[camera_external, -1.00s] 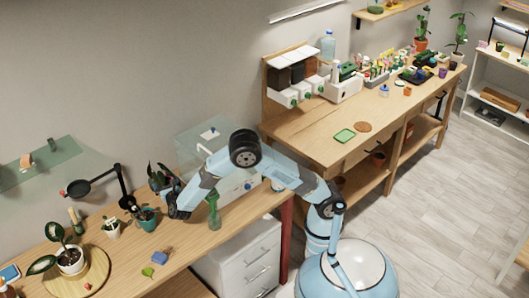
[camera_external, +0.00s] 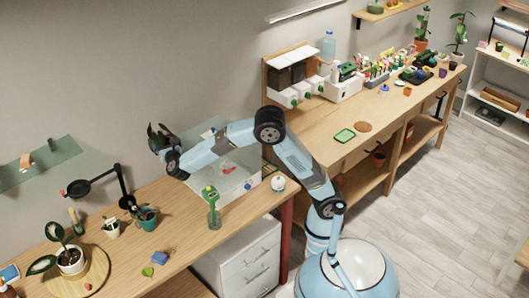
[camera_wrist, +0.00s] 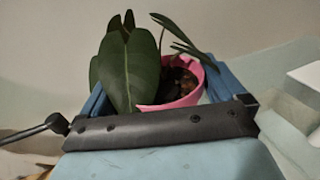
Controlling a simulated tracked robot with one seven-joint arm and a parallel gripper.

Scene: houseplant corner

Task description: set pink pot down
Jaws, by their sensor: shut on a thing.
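The pink pot (camera_wrist: 193,97) holds dark soil and a plant with large dark green leaves (camera_wrist: 128,68). In the wrist view the pot sits between the two blue fingers of my gripper (camera_wrist: 162,88), which is shut on it. A big leaf hides part of the pot's left side. In the external view my gripper (camera_external: 166,152) is raised well above the wooden bench (camera_external: 190,228), near the wall. Dark leaves show at its end, but the pink pot itself cannot be made out there.
Below and right of my gripper stand a pale clear-sided box (camera_external: 228,182), a green bottle (camera_external: 213,208) and a white jar (camera_external: 278,183). A black lamp arm (camera_external: 122,184) and a teal pot (camera_external: 148,221) stand to the left.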

